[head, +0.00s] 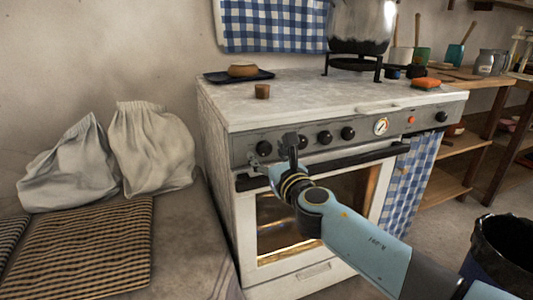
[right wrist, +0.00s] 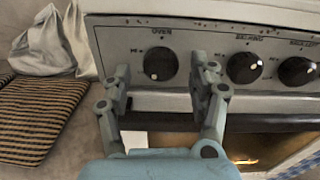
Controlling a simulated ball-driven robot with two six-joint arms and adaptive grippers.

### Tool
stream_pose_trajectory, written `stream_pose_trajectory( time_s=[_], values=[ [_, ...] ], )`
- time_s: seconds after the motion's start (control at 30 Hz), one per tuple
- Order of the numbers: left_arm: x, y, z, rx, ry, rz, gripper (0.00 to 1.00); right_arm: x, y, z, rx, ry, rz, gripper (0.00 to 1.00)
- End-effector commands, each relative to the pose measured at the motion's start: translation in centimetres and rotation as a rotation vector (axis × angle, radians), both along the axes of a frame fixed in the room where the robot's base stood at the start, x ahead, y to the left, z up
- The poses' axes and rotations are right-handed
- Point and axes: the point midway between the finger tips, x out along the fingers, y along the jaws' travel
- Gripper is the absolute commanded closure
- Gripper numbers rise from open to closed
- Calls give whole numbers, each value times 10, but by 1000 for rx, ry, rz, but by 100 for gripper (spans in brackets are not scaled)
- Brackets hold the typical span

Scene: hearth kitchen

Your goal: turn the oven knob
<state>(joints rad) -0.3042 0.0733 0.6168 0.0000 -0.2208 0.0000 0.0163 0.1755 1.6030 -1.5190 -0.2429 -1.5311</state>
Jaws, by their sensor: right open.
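The oven knob (right wrist: 160,63) is black and round with a white mark low on its face, under the label OVEN on the grey panel. In the head view it is the leftmost knob (head: 264,148) on the stove front. My right gripper (right wrist: 162,72) is open, its two fingers apart on either side of the knob's lower part. I cannot tell whether they touch it. In the head view my right gripper (head: 277,156) is at the panel's left end. My left gripper is not in view.
More black knobs (head: 325,137) sit to the right, close to the right finger. The oven door handle (head: 330,165) runs just below the panel. Cloth sacks (head: 150,150) lie left.

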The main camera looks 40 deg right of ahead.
Motion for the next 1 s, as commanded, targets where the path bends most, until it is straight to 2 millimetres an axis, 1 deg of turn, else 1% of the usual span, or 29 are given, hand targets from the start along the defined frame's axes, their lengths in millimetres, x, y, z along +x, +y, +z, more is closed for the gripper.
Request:
stream_pose_trajectory(
  time_s=[0.03,0.13,0.43,0.83,0.87,1.0],
  values=[
    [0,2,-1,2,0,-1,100,6,-1,0,0,0,0,40],
    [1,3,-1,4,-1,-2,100,12,-3,-1,-1,1,0,40],
    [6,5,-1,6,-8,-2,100,14,-4,0,0,1,0,40],
    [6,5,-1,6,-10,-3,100,14,-4,-1,1,1,0,92],
    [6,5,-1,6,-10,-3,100,14,-4,-1,1,1,0,95],
    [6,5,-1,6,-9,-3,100,14,-3,-1,6,0,0,95]
  ],
)
